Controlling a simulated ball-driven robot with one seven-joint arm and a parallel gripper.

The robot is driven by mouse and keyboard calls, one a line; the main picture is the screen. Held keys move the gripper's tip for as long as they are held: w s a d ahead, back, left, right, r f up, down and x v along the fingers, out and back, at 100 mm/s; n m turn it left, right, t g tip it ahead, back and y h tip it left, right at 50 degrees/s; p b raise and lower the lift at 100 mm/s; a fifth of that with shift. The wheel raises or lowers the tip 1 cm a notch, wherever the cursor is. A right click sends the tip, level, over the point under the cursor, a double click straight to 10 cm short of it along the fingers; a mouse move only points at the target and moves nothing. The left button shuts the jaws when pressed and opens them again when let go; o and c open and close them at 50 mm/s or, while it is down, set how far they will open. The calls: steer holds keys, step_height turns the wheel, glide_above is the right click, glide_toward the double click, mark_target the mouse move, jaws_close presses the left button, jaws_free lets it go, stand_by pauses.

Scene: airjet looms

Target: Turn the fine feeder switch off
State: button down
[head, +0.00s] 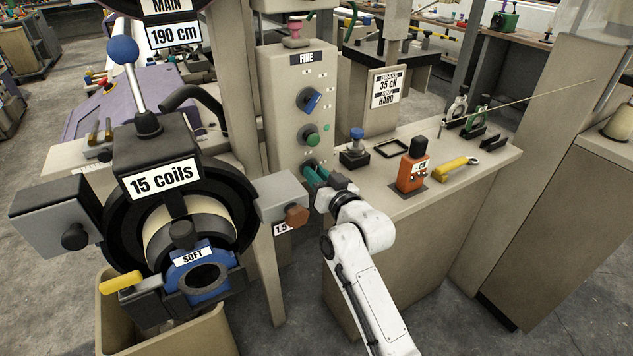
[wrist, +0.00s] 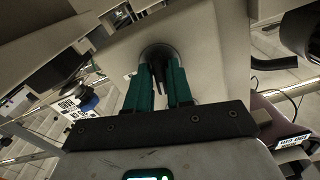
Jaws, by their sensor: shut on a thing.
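My gripper (head: 310,171) reaches the lower front of the box. In the wrist view its teal fingers (wrist: 158,76) are shut on the dark switch knob (wrist: 157,52), one on each side. In the head view the fingers largely hide this knob, and its setting cannot be read.
A machine with a black ring and a "15 coils" label (head: 161,178) stands close on the left. Its grey block with a brown knob (head: 297,215) juts out near my arm. On the right, a bench (head: 450,195) holds an orange block (head: 412,172) and a yellow tool (head: 456,168).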

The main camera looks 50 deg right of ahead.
steer(key=shift+f+n+b, duration=0.2)
steer(key=shift+n+b, duration=0.35)
steer(key=shift+n, duration=0.75)
steer(key=c, duration=1.2)
jaws_free()
steer(key=shift+r, duration=0.15)
steer(key=shift+o, duration=0.2)
steer(key=v, duration=1.1)
